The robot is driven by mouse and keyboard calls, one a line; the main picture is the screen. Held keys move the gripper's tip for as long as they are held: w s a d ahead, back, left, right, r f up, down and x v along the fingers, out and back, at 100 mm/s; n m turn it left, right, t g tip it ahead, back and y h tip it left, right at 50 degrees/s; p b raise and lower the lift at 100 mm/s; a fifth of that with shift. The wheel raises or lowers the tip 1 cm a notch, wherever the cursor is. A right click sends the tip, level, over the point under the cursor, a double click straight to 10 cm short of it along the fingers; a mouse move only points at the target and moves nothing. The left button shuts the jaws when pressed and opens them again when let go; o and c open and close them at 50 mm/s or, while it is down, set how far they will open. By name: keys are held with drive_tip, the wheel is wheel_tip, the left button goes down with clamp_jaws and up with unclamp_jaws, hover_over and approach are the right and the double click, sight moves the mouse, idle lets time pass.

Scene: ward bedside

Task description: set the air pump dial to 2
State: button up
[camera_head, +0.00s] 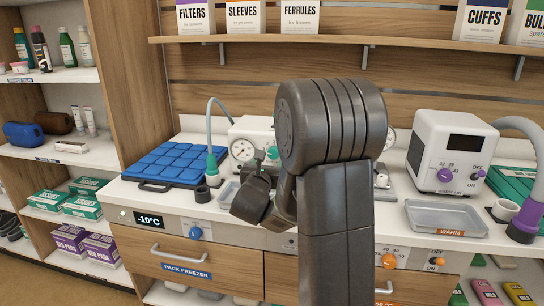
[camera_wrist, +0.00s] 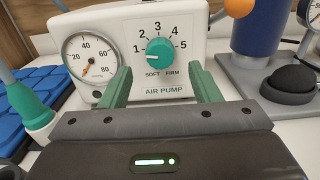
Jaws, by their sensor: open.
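The air pump (camera_wrist: 110,50) is a white box with a round pressure gauge on its left. The dial's pale mark seems to point left, near 1. My gripper (camera_wrist: 160,84) is open and empty, its green fingers to the left and right below the dial, apart from it.
A blue pad (camera_head: 170,163) lies left of the pump, with a hose (camera_head: 211,125) in a holder between. A white warmer unit (camera_head: 450,150) and a grey tray (camera_head: 445,217) stand to the right. In the wrist view, a blue cylinder (camera_wrist: 257,30) and a black dome (camera_wrist: 291,80) stand right of the pump.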

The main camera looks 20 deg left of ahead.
sight(273, 155)
drive_tip(key=shift+x, duration=2.35)
drive_tip(key=c, duration=1)
